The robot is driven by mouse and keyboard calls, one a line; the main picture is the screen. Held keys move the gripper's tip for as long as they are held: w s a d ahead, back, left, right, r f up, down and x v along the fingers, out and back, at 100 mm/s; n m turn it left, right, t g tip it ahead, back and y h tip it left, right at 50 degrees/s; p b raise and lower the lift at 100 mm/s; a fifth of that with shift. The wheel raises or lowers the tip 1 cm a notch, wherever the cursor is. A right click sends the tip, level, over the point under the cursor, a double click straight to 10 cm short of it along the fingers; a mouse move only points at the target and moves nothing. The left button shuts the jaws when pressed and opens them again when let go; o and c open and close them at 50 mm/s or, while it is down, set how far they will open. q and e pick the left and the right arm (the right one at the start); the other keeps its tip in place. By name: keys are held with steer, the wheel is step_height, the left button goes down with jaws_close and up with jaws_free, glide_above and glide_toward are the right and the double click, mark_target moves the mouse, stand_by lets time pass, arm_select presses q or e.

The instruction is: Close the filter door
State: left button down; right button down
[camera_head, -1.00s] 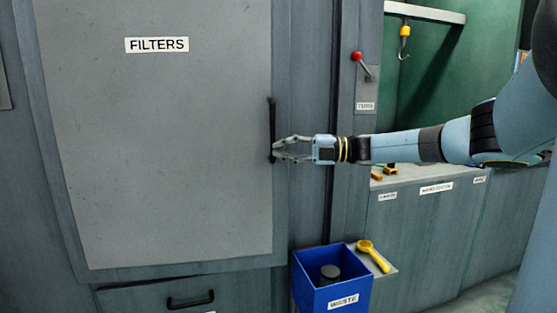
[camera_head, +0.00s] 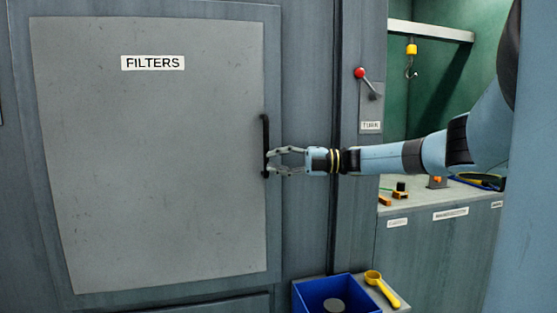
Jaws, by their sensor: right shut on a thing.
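The filter door (camera_head: 150,160) is a large grey panel with a white FILTERS label (camera_head: 153,63). It sits in its frame and looks flush or nearly so. A black vertical handle (camera_head: 265,135) is on its right edge. My right gripper (camera_head: 270,161) reaches in from the right and is shut on the lower part of the handle. My left gripper is not in view.
A blue bin (camera_head: 312,296) with a dark round object in it stands below right, beside a yellow scoop (camera_head: 381,287). A red-knobbed lever (camera_head: 361,74) is on the post. A yellow hook (camera_head: 411,52) hangs above a worktop with several small parts.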

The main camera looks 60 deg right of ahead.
steer(key=v, duration=1.2)
stand_by(0.3)
